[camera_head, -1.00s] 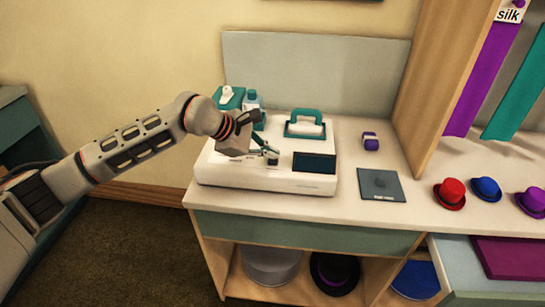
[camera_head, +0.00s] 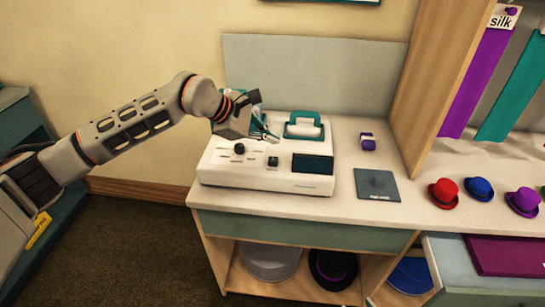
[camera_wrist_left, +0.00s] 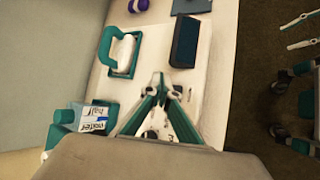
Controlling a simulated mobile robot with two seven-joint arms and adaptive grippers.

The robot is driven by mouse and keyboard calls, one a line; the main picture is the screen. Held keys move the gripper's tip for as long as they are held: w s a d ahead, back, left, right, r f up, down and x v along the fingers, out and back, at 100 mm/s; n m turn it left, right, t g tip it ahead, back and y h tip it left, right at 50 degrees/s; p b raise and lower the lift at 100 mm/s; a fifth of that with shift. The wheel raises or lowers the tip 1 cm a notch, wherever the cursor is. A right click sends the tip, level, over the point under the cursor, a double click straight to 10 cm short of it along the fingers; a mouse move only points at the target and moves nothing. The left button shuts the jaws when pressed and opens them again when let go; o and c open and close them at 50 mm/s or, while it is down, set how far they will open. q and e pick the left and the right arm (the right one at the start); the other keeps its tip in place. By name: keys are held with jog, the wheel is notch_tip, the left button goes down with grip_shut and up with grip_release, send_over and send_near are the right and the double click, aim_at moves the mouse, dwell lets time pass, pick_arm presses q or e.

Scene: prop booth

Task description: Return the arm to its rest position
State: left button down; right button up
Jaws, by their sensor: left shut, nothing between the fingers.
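My left arm comes in from the left in the head view. The machine has a dark screen (camera_head: 313,163), a black knob (camera_head: 239,149), a black switch (camera_head: 273,161) and a teal-handled part (camera_head: 304,126). In the left wrist view the closed fingertips (camera_wrist_left: 161,85) point over the machine, between the teal handle (camera_wrist_left: 121,52) and the dark screen (camera_wrist_left: 187,42).
A teal box and bottle (camera_wrist_left: 85,119) stand beside the machine, mostly behind my gripper in the head view. A purple roll (camera_head: 368,142) and grey pad (camera_head: 376,185) lie to its right. Small hats (camera_head: 443,194) stand further right. A wooden partition (camera_head: 455,75) rises there.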

pick_arm(q)
jog(key=s+d+n+g+h, duration=0.1)
jog(key=s+d+n+h, duration=0.9)
jog(key=s+d, duration=0.35)
jog(key=s+a+f+n+t+y, duration=0.1)
jog(key=a+f+n+t+y, duration=0.55)
jog(key=n, duration=0.85)
jog(key=s+a+f+n+t+y, duration=0.25)
jog(key=a+f+n+t, duration=0.25)
jog(key=a+f+n, duration=0.7)
jog(key=s+a+f+n+g+y, duration=0.2)
jog(key=s+a+f+n+y, duration=0.1)
jog(key=s+f+n, duration=0.4)
jog(key=s+a+f+n+g+y, duration=0.2)
jog(key=s+a+f+n+g, duration=0.1)
jog(key=s+a+f+n, duration=0.2)
jog(key=s+f+n, duration=0.2)
jog(key=s+n, duration=0.1)
jog(key=shift+s+a+y, duration=0.3)
jog(key=shift+a+y, duration=0.1)
